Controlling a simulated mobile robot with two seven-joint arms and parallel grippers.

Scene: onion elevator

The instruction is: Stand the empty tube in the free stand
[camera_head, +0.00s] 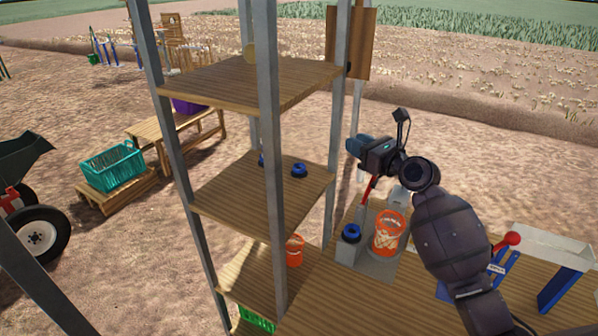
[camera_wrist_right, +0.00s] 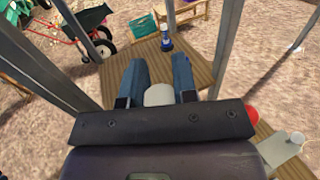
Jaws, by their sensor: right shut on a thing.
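My right gripper (camera_head: 357,146) is to the right of the shelf tower, above the right-hand platform. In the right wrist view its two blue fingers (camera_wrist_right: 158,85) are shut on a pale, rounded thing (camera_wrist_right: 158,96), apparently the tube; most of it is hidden. A blue ring-shaped stand (camera_head: 299,170) sits on the middle shelf (camera_head: 250,205), left of the gripper and apart from it. A second blue piece (camera_head: 261,160) is mostly hidden behind a post. In the wrist view a blue-based item (camera_wrist_right: 166,42) stands on the shelf with something pale above it. My left gripper is out of view.
Grey metal posts (camera_head: 270,130) frame the shelves, with an upper shelf (camera_head: 240,80) above. Below the gripper are an orange bucket (camera_head: 388,236), a blue ring on a grey block (camera_head: 351,233) and a red lever (camera_head: 369,187). The middle shelf's front is clear.

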